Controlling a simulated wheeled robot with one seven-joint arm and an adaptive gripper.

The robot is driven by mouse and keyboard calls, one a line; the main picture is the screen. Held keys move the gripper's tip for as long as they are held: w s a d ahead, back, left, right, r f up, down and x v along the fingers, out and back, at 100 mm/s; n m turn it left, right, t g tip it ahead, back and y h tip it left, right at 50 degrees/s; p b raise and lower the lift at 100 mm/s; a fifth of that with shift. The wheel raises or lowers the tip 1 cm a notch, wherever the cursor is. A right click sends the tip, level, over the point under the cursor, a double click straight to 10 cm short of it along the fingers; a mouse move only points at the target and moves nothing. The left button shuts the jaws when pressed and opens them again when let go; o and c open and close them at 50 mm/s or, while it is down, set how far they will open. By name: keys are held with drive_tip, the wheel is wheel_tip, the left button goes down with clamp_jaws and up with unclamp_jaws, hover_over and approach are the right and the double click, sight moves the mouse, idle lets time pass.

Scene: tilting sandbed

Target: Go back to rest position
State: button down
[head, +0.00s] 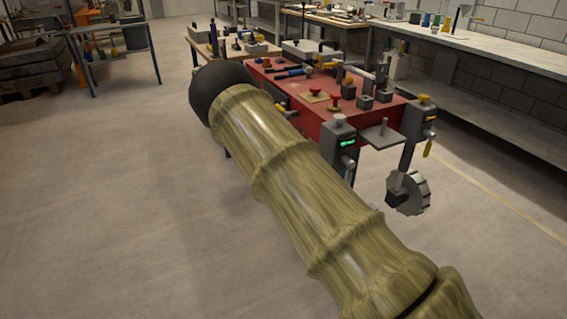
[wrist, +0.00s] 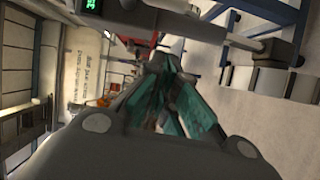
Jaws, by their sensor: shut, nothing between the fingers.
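My gripper (wrist: 166,72) shows in the wrist view, with its teal-padded fingers close together and nothing held between them. Blurred bench parts and the floor lie beyond the fingers. In the head view my own arm, with a bamboo-like surface, runs from the lower right to a black rounded part at upper centre. My gripper is hidden in that view. The arm covers part of the left side of the red workbench (head: 300,95).
The red bench carries red knobs, blocks and tools. A device with a green display (head: 347,143) and a toothed grey wheel (head: 408,193) are at its near end. A long counter (head: 480,45) stands along the right wall. The floor at left (head: 110,200) is clear.

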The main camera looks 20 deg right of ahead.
drive_tip(key=s+a+f+m+g+y, duration=0.1)
drive_tip(key=s+a+f+m+g, duration=0.25)
drive_tip(key=f, duration=0.55)
drive_tip(key=s+f+m+g+y, duration=0.1)
drive_tip(key=s+f+m+g, duration=0.25)
drive_tip(key=s+f, duration=0.35)
drive_tip(key=s+a+f+m+g+y, duration=0.35)
drive_tip(key=s+a+f+g, duration=0.3)
drive_tip(key=s+f, duration=0.4)
drive_tip(key=s+a+m+g+y, duration=0.1)
drive_tip(key=s+a+m+g, duration=0.2)
drive_tip(key=s+a, duration=0.5)
wheel_tip(320, 180, up, 12)
drive_tip(key=d+p, duration=0.1)
drive_tip(key=p, duration=1.2)
drive_tip(key=shift+s+d+r+p, duration=0.15)
drive_tip(key=shift+s+p, duration=0.1)
drive_tip(key=shift+p, duration=0.15)
